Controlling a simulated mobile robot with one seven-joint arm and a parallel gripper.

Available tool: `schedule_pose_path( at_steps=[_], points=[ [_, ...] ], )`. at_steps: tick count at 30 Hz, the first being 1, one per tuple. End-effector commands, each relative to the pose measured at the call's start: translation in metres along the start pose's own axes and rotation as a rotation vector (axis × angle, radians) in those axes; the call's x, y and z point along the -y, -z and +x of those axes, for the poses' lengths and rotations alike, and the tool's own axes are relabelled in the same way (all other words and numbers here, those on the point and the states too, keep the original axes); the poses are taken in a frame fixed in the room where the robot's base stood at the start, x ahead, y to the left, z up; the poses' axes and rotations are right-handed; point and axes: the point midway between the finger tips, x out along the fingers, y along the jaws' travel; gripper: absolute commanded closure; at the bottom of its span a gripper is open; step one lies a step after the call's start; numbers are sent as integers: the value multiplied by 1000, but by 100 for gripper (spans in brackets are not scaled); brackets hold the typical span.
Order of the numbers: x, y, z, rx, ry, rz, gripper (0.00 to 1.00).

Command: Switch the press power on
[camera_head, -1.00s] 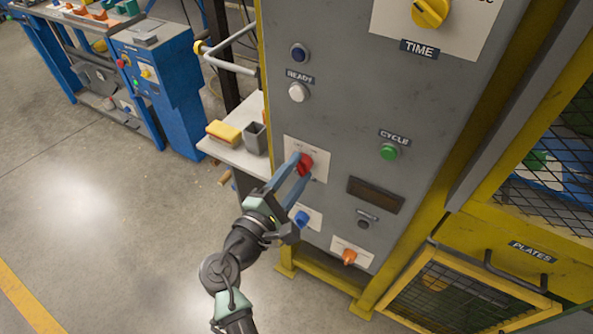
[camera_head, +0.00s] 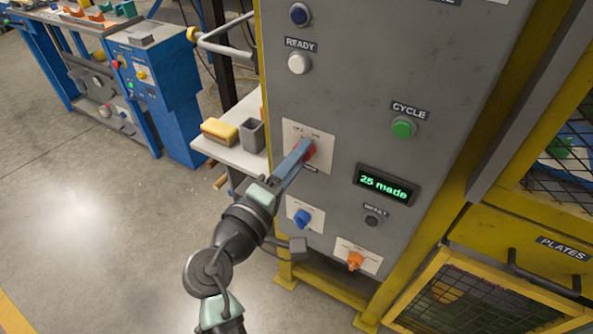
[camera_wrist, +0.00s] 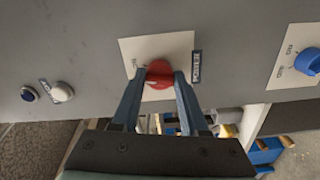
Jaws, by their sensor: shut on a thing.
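The red power knob (camera_wrist: 158,72) sits on a white plate (camera_wrist: 178,42) with a label reading POWER in the wrist view. My gripper (camera_wrist: 158,80) is shut on this knob, one blue finger on each side of it. In the head view the knob (camera_head: 311,149) is partly hidden behind my gripper (camera_head: 303,152). The press panel (camera_head: 345,100) is grey. Its small display (camera_head: 386,185) is lit and reads "25 made" in green.
A blue knob (camera_head: 302,217) and an orange knob (camera_head: 355,260) sit below. A green CYCLE button (camera_head: 403,127) is to the right and a white READY lamp (camera_head: 299,63) above. A shelf (camera_head: 228,152) holds a yellow block (camera_head: 220,131) and a grey cup (camera_head: 252,136).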

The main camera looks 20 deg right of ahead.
Motion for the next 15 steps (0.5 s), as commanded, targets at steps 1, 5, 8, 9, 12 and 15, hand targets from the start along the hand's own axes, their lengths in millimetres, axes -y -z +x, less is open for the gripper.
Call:
schedule_pose_path(
  at_steps=[1,5,8,9,12,15],
  points=[
    [6,0,-1,-1,0,41,100],
    [5,-1,0,0,1,139,100],
    [4,-1,0,1,0,200,100],
    [4,-1,0,1,0,221,100],
    [4,0,0,0,2,266,100],
    [3,0,0,0,2,300,100]
  ],
)
